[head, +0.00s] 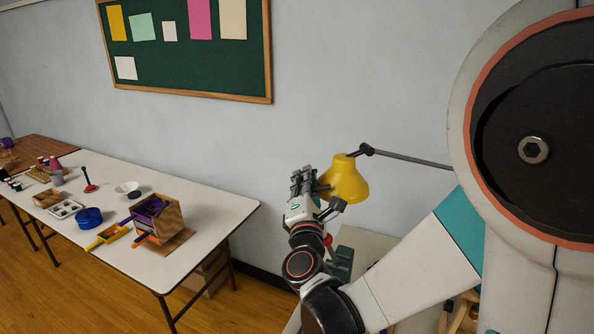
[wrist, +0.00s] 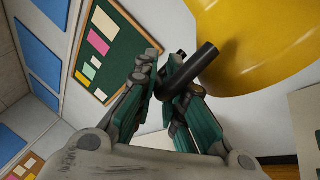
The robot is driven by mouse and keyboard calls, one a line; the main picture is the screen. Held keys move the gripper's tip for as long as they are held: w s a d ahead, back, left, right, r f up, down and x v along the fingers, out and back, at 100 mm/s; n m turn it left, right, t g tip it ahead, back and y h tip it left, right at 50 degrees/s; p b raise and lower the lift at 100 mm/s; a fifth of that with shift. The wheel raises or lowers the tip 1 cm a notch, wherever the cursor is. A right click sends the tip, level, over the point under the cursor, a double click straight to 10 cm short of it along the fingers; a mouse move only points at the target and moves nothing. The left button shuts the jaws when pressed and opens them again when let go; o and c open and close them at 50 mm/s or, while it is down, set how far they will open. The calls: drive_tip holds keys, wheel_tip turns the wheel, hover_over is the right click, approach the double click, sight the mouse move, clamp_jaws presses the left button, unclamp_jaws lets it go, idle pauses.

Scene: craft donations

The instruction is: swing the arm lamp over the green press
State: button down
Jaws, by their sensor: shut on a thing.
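The arm lamp has a yellow shade (head: 345,180) on a grey bar that runs off right behind my arm. Its shade fills the top right of the wrist view (wrist: 270,40). My gripper (head: 304,182) is at the left side of the shade. In the wrist view my gripper (wrist: 172,82) is shut on a dark rod, the lamp's handle (wrist: 202,60), beside the shade. The green press (head: 343,262) is below the shade, partly hidden by my arm. A small red part shows beside it.
A long white table (head: 222,205) at the left holds a wooden box (head: 165,225), a blue round item (head: 89,217) and other craft things. A green board (head: 180,75) hangs on the wall. Floor shows in front of the table.

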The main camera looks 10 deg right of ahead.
drive_tip(key=shift+s+d+y, duration=0.1)
drive_tip(key=shift+s+y, duration=0.3)
drive_tip(key=shift+s, duration=1.05)
drive_tip(key=c, duration=1.7)
unclamp_jaws()
drive_tip(key=shift+r, duration=0.1)
